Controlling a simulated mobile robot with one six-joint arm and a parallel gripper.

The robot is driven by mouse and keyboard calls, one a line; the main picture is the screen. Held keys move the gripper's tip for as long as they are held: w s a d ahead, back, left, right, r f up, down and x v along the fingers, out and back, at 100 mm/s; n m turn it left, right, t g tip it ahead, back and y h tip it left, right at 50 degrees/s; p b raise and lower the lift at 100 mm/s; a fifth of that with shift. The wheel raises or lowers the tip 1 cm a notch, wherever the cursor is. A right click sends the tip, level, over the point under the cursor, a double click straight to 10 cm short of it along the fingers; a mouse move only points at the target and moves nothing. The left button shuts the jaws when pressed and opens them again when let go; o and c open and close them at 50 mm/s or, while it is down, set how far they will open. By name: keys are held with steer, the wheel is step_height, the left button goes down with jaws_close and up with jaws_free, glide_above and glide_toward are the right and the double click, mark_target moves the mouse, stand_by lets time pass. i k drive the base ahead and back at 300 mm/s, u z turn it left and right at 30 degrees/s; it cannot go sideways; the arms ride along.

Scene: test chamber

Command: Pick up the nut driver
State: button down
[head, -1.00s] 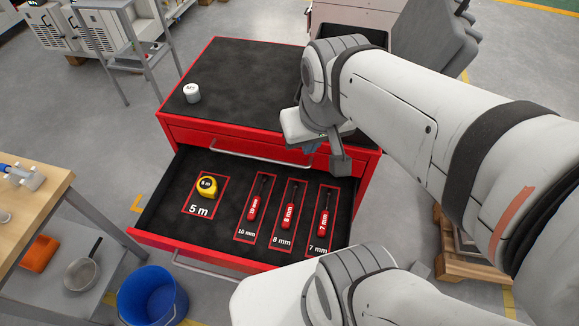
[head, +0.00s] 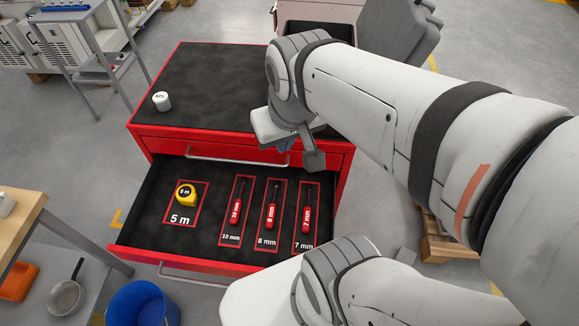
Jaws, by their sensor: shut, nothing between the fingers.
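Three nut drivers with red handles and dark shafts lie in labelled red outlines in the open drawer (head: 145,228). They are the 10 mm driver (head: 236,210), the 8 mm driver (head: 271,215) and the 7 mm driver (head: 306,219). My gripper (head: 311,157) is shut and empty. It hangs at the front right of the red cabinet (head: 205,85), above and behind the drivers in the picture, apart from them. My arm hides part of the gripper, and its fingertips are hard to make out.
A yellow tape measure (head: 186,194) lies at the drawer's left, labelled 5 m. A white cylinder (head: 161,101) stands on the cabinet top. A blue bucket (head: 143,304), a pan (head: 66,297) and a wooden-topped table (head: 20,210) are at the lower left.

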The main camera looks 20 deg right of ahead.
mark_target(271, 211)
steer(key=u, duration=0.8)
steer(key=k, duration=0.4)
steer(key=z, duration=1.15)
